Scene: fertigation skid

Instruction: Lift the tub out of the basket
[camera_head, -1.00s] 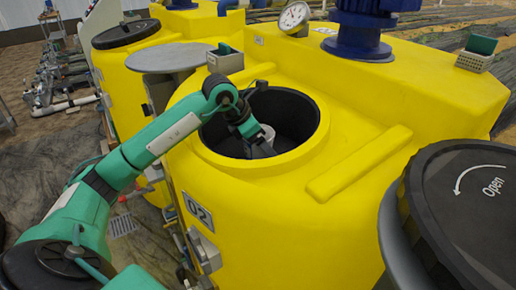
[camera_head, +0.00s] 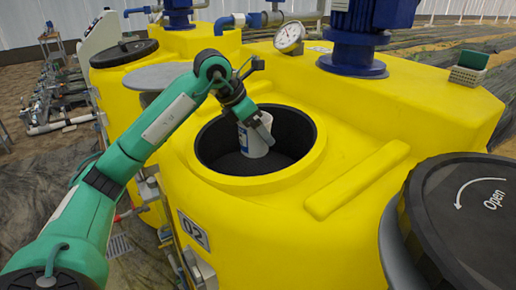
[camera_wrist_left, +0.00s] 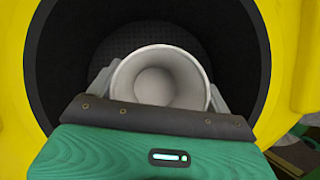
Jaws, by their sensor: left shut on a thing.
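The tub (camera_head: 255,140) is a white cup-like container with a blue mark on its side, tilted a little in the head view. My left gripper (camera_head: 258,124) is shut on it and holds it in the round opening of the yellow tank. In the left wrist view the tub (camera_wrist_left: 160,78) shows its open, empty-looking mouth between the fingers. The basket (camera_head: 235,163) appears as the dark recess inside the opening, below and around the tub. Part of it is hidden by the tub and gripper. My right gripper is out of view.
The yellow tank (camera_head: 330,125) has a raised rim around the opening and a raised bar to its right. A black lid marked Open (camera_head: 460,215) is at the lower right. A gauge (camera_head: 289,36) and blue motor (camera_head: 355,45) stand behind. A grey round plate (camera_head: 160,77) is at the left.

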